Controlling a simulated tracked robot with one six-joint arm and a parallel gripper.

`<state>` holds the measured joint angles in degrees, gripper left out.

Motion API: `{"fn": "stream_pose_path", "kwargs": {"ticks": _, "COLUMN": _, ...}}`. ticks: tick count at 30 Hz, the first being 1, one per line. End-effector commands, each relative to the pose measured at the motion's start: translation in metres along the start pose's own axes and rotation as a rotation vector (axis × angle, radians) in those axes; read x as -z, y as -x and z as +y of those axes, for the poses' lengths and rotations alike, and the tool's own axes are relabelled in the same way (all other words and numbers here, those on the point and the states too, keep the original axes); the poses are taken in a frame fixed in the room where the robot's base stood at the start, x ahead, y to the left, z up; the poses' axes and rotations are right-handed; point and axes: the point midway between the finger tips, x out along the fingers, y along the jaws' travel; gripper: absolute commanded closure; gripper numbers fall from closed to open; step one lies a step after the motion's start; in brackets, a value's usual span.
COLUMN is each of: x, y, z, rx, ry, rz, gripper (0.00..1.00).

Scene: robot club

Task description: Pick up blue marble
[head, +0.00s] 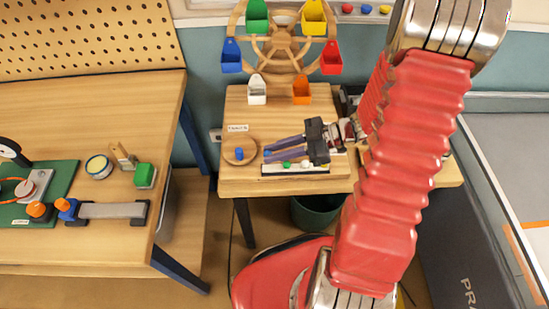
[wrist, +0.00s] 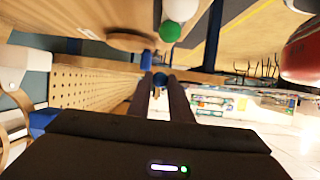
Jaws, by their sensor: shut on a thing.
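The blue marble (wrist: 160,79) sits between the two dark fingertips of my gripper (wrist: 161,75) in the wrist view. In the head view my gripper (head: 268,153) reaches left over the small wooden table, its fingers close together, with a small bit of blue at the tips. My gripper is shut on the blue marble. A green marble (head: 287,164) and a white marble (head: 305,163) lie in a row just in front of the fingers; they also show at the top of the wrist view, green (wrist: 170,32) and white (wrist: 180,8).
A round wooden ring (head: 227,160) with a blue piece (head: 239,153) inside lies left of my fingertips. A wooden Ferris wheel with coloured buckets (head: 258,92) stands behind. A workbench (head: 110,235) with tools is at left. A dark bin (head: 312,214) stands below the table.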

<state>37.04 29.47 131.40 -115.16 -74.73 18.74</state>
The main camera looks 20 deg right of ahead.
Motion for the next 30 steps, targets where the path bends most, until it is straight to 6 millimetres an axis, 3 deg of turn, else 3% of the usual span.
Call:
{"fn": "stream_pose_path", "kwargs": {"ticks": 6, "x": 0.027, "y": 0.011, "z": 0.001, "rx": -0.001, "ry": 0.003, "rz": 0.000, "gripper": 1.00}}
{"fn": "stream_pose_path", "kwargs": {"ticks": 12, "x": 0.040, "y": 0.016, "z": 0.000, "rx": 0.000, "ry": 0.001, "rz": 0.001, "gripper": 1.00}}
{"fn": "stream_pose_path", "kwargs": {"ticks": 30, "x": 0.042, "y": 0.017, "z": 0.000, "rx": 0.001, "ry": 0.000, "rz": 0.001, "gripper": 1.00}}
